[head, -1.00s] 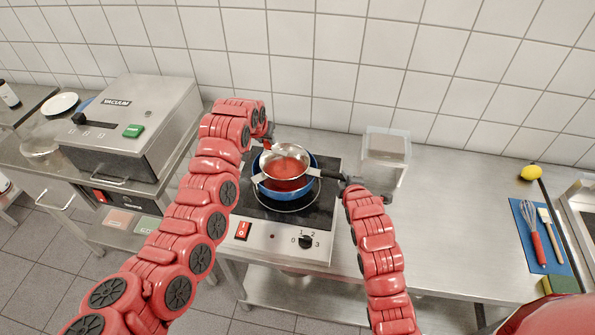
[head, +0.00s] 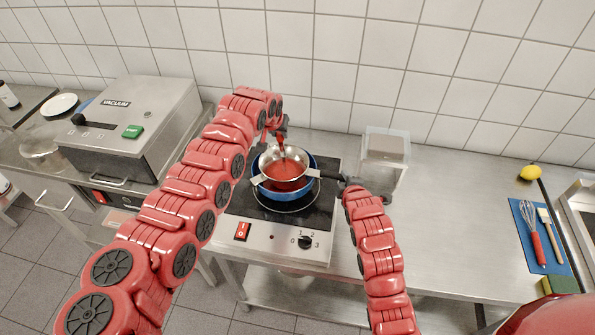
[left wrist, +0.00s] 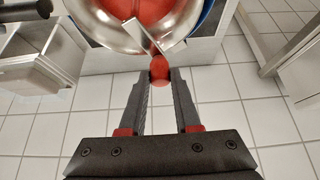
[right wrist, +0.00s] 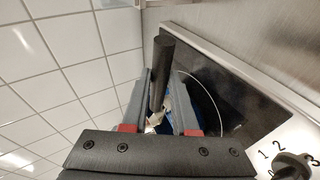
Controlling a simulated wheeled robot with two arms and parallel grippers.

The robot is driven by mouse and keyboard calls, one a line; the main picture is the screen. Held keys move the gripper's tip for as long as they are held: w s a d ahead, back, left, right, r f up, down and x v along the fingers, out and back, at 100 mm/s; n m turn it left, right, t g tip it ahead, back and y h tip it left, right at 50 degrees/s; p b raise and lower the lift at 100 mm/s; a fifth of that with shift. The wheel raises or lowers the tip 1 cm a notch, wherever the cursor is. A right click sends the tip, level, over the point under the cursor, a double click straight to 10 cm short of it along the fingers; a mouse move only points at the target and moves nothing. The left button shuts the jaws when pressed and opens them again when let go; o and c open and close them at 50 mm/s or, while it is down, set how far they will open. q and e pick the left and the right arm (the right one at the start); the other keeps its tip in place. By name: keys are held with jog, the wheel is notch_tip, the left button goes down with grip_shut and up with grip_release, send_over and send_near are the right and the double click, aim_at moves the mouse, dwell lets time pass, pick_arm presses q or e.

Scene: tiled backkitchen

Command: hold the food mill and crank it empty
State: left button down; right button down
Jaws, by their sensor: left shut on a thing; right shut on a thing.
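The food mill (head: 300,160) is a steel bowl with red food in it, resting over a blue pot (head: 287,194) on the hob. In the left wrist view its steel rim (left wrist: 92,28) and red contents show at the top. My left gripper (head: 280,132) is behind the mill, shut on the red crank knob (left wrist: 159,72). My right gripper (head: 343,181) is to the right of the mill, shut on its black handle (head: 329,174). The handle also stands between the fingers in the right wrist view (right wrist: 161,75). How much food is in the mill is unclear.
The black hob (head: 245,203) has a switch and a dial on its front. A clear container (head: 386,153) stands close on the right. A vacuum machine (head: 140,120) is on the left. A blue mat (head: 542,240) with a whisk lies far right. The counter between is clear.

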pick_arm(q)
jog(key=shift+d, duration=0.3)
jog(key=shift+s+d, duration=0.2)
jog(key=shift+d, duration=0.5)
jog(key=shift+s+d, duration=0.15)
jog(key=shift+d, duration=0.5)
jog(key=shift+s+d, duration=1)
jog(key=shift+d, duration=0.1)
